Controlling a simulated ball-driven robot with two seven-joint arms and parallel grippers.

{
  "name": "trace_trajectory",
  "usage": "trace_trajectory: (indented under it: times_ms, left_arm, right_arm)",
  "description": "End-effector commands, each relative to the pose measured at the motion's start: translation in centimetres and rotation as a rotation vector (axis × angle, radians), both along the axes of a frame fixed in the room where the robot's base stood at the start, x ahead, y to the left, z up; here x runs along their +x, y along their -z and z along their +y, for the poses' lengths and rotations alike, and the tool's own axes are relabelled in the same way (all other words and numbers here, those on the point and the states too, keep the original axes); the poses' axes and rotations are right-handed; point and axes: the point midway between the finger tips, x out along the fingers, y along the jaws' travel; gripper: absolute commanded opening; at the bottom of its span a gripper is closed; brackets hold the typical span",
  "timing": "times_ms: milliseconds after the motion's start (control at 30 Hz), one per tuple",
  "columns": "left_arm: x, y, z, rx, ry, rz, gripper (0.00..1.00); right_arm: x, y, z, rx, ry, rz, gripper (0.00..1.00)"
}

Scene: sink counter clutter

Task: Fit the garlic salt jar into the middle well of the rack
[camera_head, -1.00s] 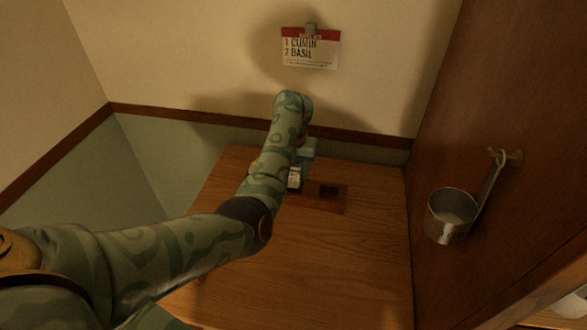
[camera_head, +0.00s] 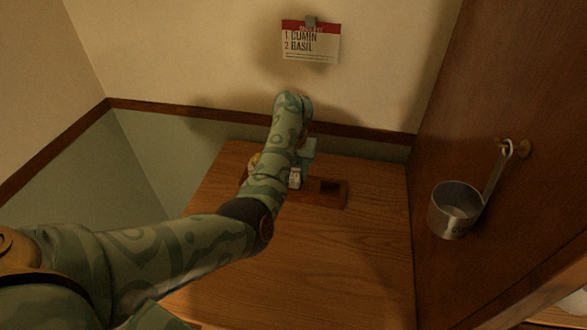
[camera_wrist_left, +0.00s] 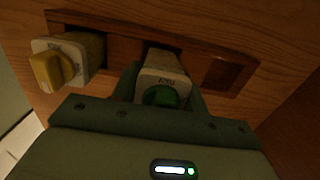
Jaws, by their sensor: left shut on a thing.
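The wooden rack (camera_head: 338,201) lies on the wooden counter; it also shows in the left wrist view (camera_wrist_left: 243,80). My left gripper (camera_wrist_left: 162,88) is shut on a pale jar with a green cap (camera_wrist_left: 160,95), whose label I cannot read clearly. The jar's far end is at the rack's middle well; how deep it sits is hidden. In the head view the pale jar (camera_head: 296,178) shows beside my forearm, below the left gripper (camera_head: 304,160). The rack's right well (camera_wrist_left: 218,72) is empty. My right gripper is not in view.
A pale jar with a yellow cap (camera_wrist_left: 66,62) stands at the rack's left end. A card (camera_head: 310,45) reading cumin and basil hangs on the back wall. A metal ladle (camera_head: 455,208) hangs on the right wooden panel. The counter's front (camera_head: 330,260) is clear.

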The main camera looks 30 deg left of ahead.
Motion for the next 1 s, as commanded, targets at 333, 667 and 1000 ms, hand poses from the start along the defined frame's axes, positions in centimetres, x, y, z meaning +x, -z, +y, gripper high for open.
trace_trajectory:
  times_ms: [333, 667, 1000]
  left_arm:
    - [0.0, 1.0, 0.0, 0.0, 0.001, -0.001, 0.14]
    - [0.0, 1.8, 0.0, 0.001, 0.0, -0.001, 0.14]
    - [0.0, 2.1, 0.0, 0.001, 0.0, -0.001, 0.69]
  right_arm:
    - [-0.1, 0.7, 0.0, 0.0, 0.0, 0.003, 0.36]
    - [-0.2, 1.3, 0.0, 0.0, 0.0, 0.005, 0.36]
    - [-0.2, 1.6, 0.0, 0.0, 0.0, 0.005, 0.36]
